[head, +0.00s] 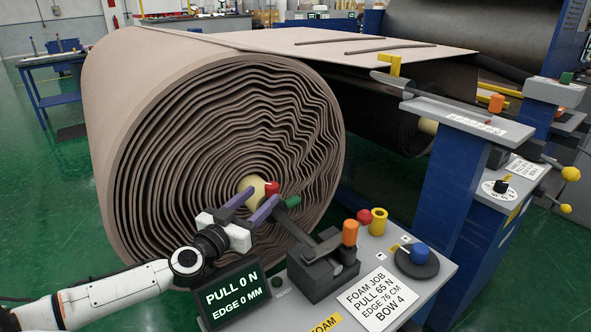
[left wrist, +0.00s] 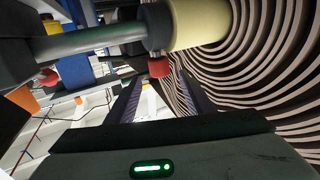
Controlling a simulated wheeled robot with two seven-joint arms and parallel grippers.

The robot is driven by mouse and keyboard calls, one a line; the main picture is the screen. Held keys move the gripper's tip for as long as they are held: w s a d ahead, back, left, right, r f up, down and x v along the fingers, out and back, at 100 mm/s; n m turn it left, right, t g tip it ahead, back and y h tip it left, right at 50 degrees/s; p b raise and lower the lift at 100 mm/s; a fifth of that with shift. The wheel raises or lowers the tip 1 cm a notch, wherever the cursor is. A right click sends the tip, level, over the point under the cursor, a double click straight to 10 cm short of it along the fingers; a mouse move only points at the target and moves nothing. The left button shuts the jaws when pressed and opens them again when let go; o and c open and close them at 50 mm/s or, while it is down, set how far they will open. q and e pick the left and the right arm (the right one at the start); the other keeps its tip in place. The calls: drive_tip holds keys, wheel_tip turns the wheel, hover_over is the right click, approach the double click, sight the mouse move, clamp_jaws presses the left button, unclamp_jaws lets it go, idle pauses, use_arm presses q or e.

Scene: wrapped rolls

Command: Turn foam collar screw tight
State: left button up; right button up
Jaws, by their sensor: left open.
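The red collar screw (head: 271,188) sticks out beside the pale yellow core (head: 252,187) of the large foam roll (head: 215,130). In the left wrist view the red screw (left wrist: 158,67) hangs under a dark collar (left wrist: 155,27) at the end of a grey bar, against the yellow core (left wrist: 200,22). My left gripper (head: 263,201) is open, its two purple-tinted fingers pointing at the screw. In the left wrist view the screw appears between and just past the fingertips (left wrist: 160,78); I see no contact. My right gripper is not in view.
A screen (head: 235,293) reads PULL 0 N, EDGE 0 MM. A blue post (head: 450,190) stands right.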

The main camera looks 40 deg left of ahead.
sight(276, 183)
use_arm(q)
drive_tip(key=shift+w, duration=0.6)
drive_tip(key=w, duration=0.3)
drive_tip(key=w+a+b, duration=0.1)
drive_tip(key=w, duration=0.5)
drive_tip(key=shift+w+a, duration=0.1)
drive_tip(key=shift+a, duration=0.25)
drive_tip(key=c, duration=1)
